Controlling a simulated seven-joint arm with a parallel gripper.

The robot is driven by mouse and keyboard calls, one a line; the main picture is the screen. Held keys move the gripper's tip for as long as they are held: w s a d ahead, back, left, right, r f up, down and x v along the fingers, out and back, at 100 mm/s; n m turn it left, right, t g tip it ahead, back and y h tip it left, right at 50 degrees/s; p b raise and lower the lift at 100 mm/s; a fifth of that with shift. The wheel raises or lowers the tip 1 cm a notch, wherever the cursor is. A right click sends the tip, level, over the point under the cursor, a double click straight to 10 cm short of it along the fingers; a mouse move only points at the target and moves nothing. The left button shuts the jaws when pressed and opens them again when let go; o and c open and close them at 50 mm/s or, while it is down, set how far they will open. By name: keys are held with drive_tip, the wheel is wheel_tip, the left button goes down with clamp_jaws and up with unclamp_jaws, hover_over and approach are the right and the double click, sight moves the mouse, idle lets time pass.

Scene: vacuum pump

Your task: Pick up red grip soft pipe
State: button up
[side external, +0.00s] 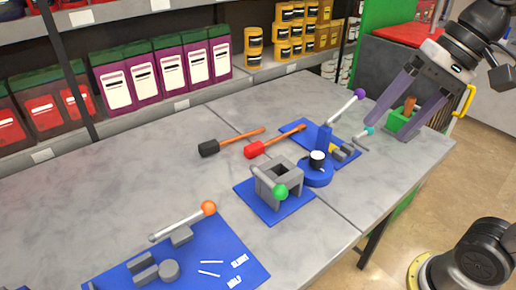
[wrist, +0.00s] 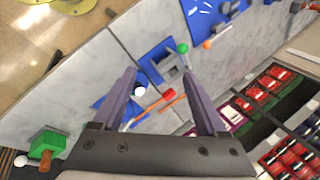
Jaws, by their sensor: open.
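The red grip soft pipe (side external: 258,149) lies on the grey table, its red grip to the left and its thin orange-brown pipe reaching right to the edge of a blue mat. In the wrist view its red grip (wrist: 169,94) shows between my fingers, at a distance. My gripper (side external: 387,127) is open and empty, above the right part of the table, to the right of the pipe. In the wrist view both purple-grey fingers (wrist: 159,72) stand wide apart.
A similar pipe with a black grip (side external: 208,147) lies just left. A blue pump with a white-topped round base (side external: 315,172) and a grey block with a green-knobbed lever (side external: 280,190) stand nearby. A green box (side external: 398,122) is by my fingers.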

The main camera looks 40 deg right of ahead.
drive_tip(key=w+a+r+m+g+y, duration=0.1)
drive_tip(key=w+r+m+y, duration=0.1)
drive_tip(key=w, duration=0.5)
drive_tip(key=w+r+m+g+y, duration=0.1)
drive_tip(key=w+r+m+y, duration=0.15)
drive_tip(key=w, duration=0.45)
drive_tip(key=w+d+f+m+g+y, duration=0.1)
drive_tip(key=w+d+f+m+y, duration=0.15)
drive_tip(key=w, duration=0.95)
drive_tip(key=w+d+f+m+y, duration=0.1)
drive_tip(key=w+d+f, duration=0.4)
drive_tip(key=f, duration=0.4)
drive_tip(key=w+d+f+m+y, duration=0.1)
drive_tip(key=w+d+f+m, duration=0.1)
drive_tip(key=w+d+f, duration=0.45)
drive_tip(key=m, duration=0.1)
approach(259, 143)
drive_tip(key=a+f, duration=0.2)
drive_tip(key=a, duration=0.1)
drive_tip(key=shift+f+g+y, duration=0.1)
drive_tip(key=shift+g+y, duration=0.2)
drive_tip(key=shift+y, duration=0.1)
drive_tip(key=shift+x, duration=2.6)
drive_tip(key=shift+w+a, duration=0.1)
drive_tip(key=shift+w, duration=0.05)
